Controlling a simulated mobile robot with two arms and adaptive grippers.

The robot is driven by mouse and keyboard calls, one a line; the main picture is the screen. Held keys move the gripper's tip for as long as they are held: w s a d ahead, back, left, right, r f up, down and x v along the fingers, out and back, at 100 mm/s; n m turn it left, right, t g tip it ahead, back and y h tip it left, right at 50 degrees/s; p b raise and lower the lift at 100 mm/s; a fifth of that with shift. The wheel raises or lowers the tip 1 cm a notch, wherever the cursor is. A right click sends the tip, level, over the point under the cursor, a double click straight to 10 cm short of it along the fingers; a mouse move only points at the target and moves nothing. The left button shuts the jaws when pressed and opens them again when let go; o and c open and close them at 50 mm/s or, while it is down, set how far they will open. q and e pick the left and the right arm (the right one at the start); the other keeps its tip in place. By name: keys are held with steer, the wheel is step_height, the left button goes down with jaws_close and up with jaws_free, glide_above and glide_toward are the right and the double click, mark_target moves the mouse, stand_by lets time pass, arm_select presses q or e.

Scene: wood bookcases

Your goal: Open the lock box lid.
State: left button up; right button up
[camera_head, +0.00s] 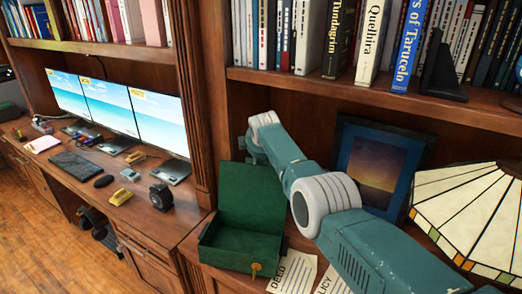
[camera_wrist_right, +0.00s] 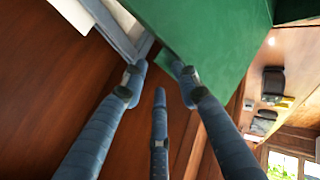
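The green lock box (camera_head: 238,248) stands on the wooden counter at the lower middle of the head view. Its lid (camera_head: 252,195) stands raised at the back, and the dark green inside shows. A brass key or latch piece (camera_head: 256,269) is at the front. My right arm reaches in from the lower right to behind the lid, and its gripper is hidden there. In the right wrist view, my right gripper (camera_wrist_right: 160,80) has its fingers apart. A green panel (camera_wrist_right: 205,40), apparently the lid, is close by the fingertips; contact cannot be told. My left gripper is not in view.
Papers (camera_head: 293,272) lie right of the box. A framed picture (camera_head: 376,168) and a stained-glass lamp (camera_head: 475,215) stand to the right, near my arm. Books line the shelf (camera_head: 400,103) above. Monitors (camera_head: 155,120) and a keyboard (camera_head: 79,165) are on the left desk.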

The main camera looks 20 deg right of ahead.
steer(key=v, duration=1.1)
steer(key=shift+s+r, duration=0.15)
steer(key=shift+s, duration=0.2)
